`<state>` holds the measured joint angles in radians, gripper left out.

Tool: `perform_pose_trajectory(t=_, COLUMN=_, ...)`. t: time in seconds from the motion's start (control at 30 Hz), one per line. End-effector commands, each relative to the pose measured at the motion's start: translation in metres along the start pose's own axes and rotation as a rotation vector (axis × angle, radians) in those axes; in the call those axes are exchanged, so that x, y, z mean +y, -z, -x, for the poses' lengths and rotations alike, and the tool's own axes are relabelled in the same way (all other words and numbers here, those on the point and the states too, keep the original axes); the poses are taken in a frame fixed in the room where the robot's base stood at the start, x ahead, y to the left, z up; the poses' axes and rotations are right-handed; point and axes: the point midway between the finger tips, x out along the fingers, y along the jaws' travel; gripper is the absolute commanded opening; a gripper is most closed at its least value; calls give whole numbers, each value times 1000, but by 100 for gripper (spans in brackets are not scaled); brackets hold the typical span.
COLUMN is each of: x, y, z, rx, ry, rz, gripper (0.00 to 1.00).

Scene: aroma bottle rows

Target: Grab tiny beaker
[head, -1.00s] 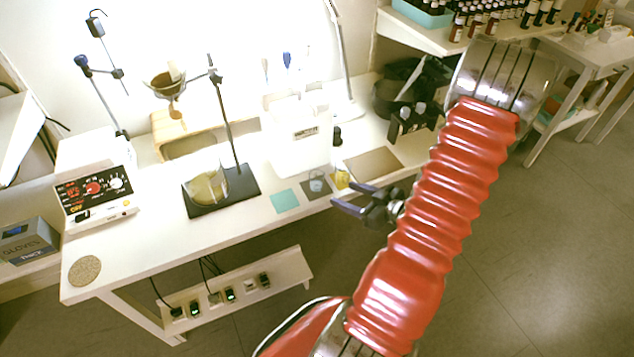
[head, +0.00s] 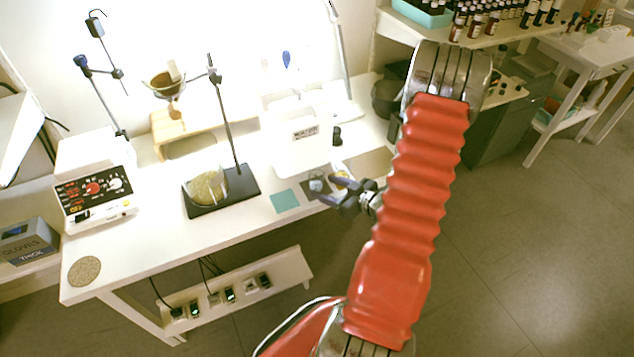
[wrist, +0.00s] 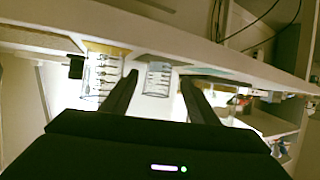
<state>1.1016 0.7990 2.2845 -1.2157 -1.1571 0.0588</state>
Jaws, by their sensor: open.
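A tiny clear beaker (head: 316,184) stands on a dark square near the front edge of the white bench. In the wrist view a small clear beaker with marks (wrist: 157,82) shows in the gap between my fingers. My gripper (head: 323,186) is open, with its fingers pointing left toward the tiny beaker. It also shows in the wrist view (wrist: 160,77), with a dark finger on either side of the beaker. I cannot tell whether the fingertips have reached around it. No grip on it shows.
In the wrist view another marked glass (wrist: 101,74) with a yellow band stands left of my fingers. A larger beaker with yellowish content (head: 208,186) stands on the black stand base. A teal square (head: 285,201) lies left of the tiny beaker. The bench front is mostly clear.

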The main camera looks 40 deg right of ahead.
Motion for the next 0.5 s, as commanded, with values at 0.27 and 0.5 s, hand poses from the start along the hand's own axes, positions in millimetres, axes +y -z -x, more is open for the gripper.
perform_pose_trajectory(t=0.27, x=0, y=0, z=-1, rx=0, ry=1, rz=0, gripper=54)
perform_pose_trajectory(t=0.5, x=0, y=2, z=-20, rx=0, ry=4, rz=1, gripper=54)
